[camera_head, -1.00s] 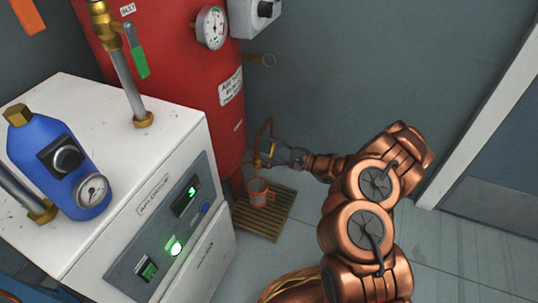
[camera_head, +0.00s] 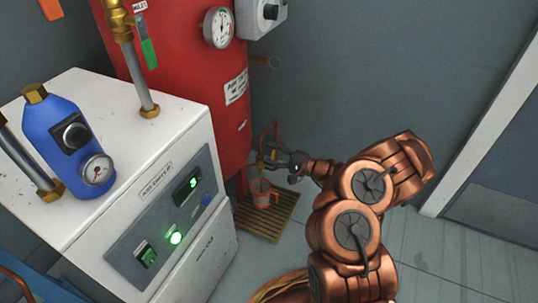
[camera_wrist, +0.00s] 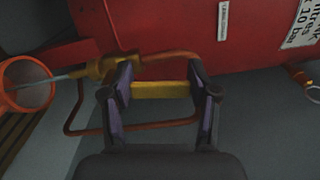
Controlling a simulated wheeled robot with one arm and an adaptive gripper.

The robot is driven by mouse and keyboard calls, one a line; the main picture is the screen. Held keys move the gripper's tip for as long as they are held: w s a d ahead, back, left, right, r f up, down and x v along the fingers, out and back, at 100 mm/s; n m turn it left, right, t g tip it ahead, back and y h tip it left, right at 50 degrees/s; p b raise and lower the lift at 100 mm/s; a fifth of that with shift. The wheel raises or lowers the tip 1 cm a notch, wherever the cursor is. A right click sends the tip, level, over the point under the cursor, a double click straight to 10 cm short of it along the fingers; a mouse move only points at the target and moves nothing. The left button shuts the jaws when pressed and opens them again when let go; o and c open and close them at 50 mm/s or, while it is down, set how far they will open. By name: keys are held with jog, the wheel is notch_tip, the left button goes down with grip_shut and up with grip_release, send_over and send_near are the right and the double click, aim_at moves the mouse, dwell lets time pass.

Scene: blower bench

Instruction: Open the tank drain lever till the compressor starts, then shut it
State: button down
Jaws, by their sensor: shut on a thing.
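The drain lever (camera_wrist: 160,90) is a yellow bar lying across between my fingers in the wrist view. My gripper (camera_wrist: 162,88) is shut on it, with a dark finger on each side. The lever joins the brass drain valve (camera_wrist: 92,70) at the foot of the red tank (camera_wrist: 240,30). A thin grey line runs from the valve to an orange cup (camera_wrist: 27,85); I cannot tell whether it is spout or water. In the head view my gripper (camera_head: 277,160) is at the valve, above the cup (camera_head: 260,187), and hides much of the lever.
A copper pipe (camera_wrist: 135,128) loops around the valve close to my fingers. The cup stands on a slatted wooden grate (camera_head: 262,228). A white cabinet (camera_head: 165,115) with green lights stands left. A gauge (camera_head: 218,27) and grey box (camera_head: 265,14) are on the tank. Floor at right is clear.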

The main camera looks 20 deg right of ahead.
jog(key=shift+d, duration=0.1)
jog(key=shift+c, duration=1.3)
grip_release()
jog(key=v, duration=1.2)
jog(key=shift+r, duration=0.15)
